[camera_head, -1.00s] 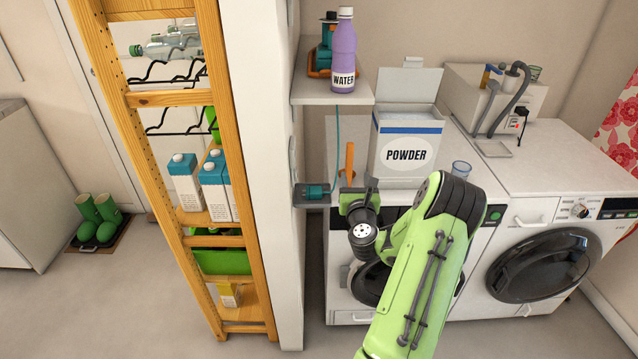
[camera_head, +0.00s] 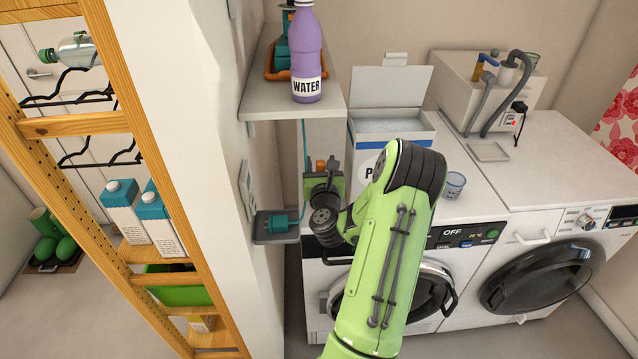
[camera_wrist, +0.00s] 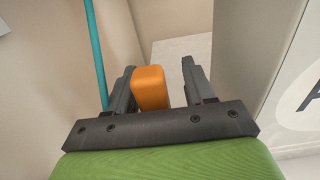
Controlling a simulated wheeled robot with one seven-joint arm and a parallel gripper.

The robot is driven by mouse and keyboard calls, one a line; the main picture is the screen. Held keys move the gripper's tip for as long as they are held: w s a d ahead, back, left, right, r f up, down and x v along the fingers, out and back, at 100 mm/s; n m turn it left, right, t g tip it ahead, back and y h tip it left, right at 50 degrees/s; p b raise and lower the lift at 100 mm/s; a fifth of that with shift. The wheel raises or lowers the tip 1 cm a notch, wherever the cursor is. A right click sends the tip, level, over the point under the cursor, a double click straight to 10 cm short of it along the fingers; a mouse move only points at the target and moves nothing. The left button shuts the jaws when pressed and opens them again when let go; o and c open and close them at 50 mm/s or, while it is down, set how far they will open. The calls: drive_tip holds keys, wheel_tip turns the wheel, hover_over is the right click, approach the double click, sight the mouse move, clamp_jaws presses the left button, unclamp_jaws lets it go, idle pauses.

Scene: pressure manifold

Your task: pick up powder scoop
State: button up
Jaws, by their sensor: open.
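An upright orange piece, which looks like the powder scoop's handle (camera_wrist: 150,88), stands between the fingers of my gripper (camera_wrist: 157,70) in the wrist view. It is closer to the left finger, with a clear gap to the right one. My gripper is open around it. In the head view only a small bit of the orange handle (camera_head: 320,164) shows above my gripper (camera_head: 327,168), left of the powder box (camera_head: 397,133). The scoop's lower part is hidden, so I cannot tell its full shape.
The open powder box stands close right of my gripper, its front partly hidden by my arm. A shelf with a purple water bottle (camera_head: 307,60) is above left. A teal plug (camera_head: 277,222) with its cord is near. A small cup (camera_head: 455,186) stands right of the box.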

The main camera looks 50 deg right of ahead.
drive_tip(key=shift+s+a+r, duration=0.35)
drive_tip(key=shift+a+r, duration=0.1)
drive_tip(key=shift+a, duration=0.25)
drive_tip(key=shift+s+a+r, duration=0.1)
drive_tip(key=shift+a, duration=0.05)
drive_tip(key=shift+c, duration=1.4)
drive_tip(key=shift+w+d+f, duration=0.2)
drive_tip(key=shift+d+f, duration=0.05)
drive_tip(key=shift+d, duration=0.1)
drive_tip(key=c, duration=0.5)
drive_tip(key=shift+a, duration=0.1)
clamp_jaws()
drive_tip(key=shift+r, duration=0.15)
